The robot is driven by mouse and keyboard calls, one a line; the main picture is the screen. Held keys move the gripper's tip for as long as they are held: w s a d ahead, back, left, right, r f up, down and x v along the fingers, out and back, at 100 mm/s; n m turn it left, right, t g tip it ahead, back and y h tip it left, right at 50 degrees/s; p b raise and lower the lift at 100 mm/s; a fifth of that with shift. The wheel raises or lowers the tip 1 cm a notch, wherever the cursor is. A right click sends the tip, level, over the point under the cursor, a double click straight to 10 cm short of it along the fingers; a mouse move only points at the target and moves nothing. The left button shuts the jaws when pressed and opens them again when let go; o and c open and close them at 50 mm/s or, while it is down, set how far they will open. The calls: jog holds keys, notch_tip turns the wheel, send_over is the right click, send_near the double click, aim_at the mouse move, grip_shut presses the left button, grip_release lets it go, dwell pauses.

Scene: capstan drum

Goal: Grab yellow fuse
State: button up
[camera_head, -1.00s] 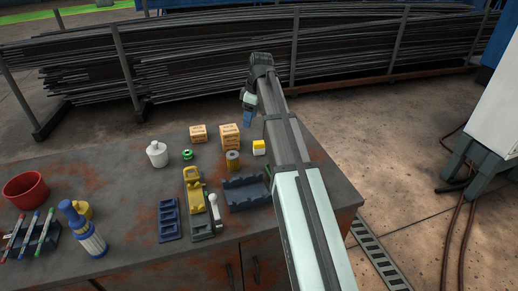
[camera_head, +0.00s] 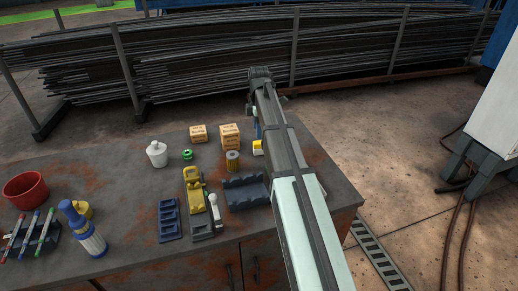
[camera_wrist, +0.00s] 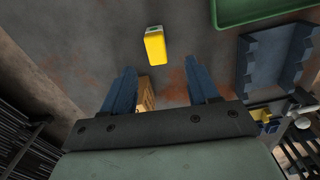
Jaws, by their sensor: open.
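The yellow fuse (camera_head: 257,147), a small yellow block with a pale part, stands on the table and is partly hidden by my arm in the head view. In the wrist view the yellow fuse (camera_wrist: 155,48) lies ahead of my fingertips, roughly in line with the gap between them. My gripper (camera_wrist: 162,75) has two blue fingers spread apart with nothing held. In the head view my gripper is mostly hidden behind my arm; only a bit of a blue finger shows just above the fuse.
A dark blue-grey cradle (camera_head: 245,193) is in front. A green tray (camera_wrist: 258,12) shows in the wrist view. A white bottle (camera_head: 157,153) stands farther left.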

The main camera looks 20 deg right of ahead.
aim_at(259, 142)
jog(key=shift+w+d+f, duration=0.1)
jog(key=shift+w+f, duration=0.05)
jog(key=shift+f, duration=1.85)
jog(key=shift+w+f, duration=0.1)
jog(key=shift+f, duration=1.9)
jog(key=c, duration=1.1)
